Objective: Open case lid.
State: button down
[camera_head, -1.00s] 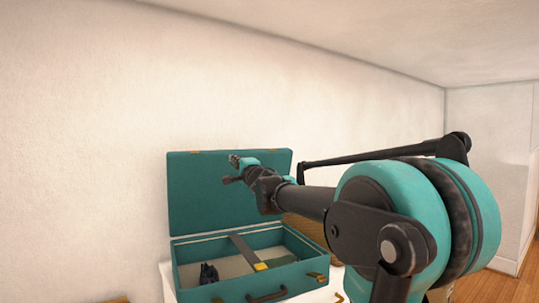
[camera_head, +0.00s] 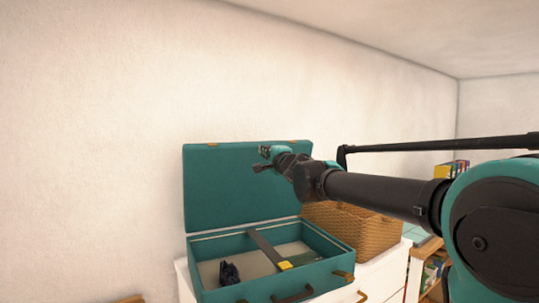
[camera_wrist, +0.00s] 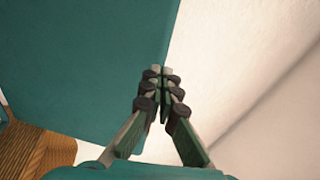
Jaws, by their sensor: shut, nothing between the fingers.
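The teal case (camera_head: 272,265) stands on a white dresser with its lid (camera_head: 225,190) raised upright against the wall. Inside the case lie a small dark object (camera_head: 229,273) and a long grey bar with a yellow end (camera_head: 268,249). My gripper (camera_head: 262,157) is shut and empty, in front of the upper part of the lid. In the wrist view the shut fingertips (camera_wrist: 160,70) overlap the edge of the teal lid (camera_wrist: 85,65). I cannot tell whether they touch it.
A wicker basket (camera_head: 365,230) stands right of the case on the white dresser (camera_head: 385,272). A shelf with books (camera_head: 435,272) is farther right. The pale wall (camera_head: 90,150) rises close behind the lid.

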aim_at(257, 147)
jog(key=x, duration=0.7)
jog(key=shift+w+a, duration=0.2)
jog(key=shift+w, duration=0.05)
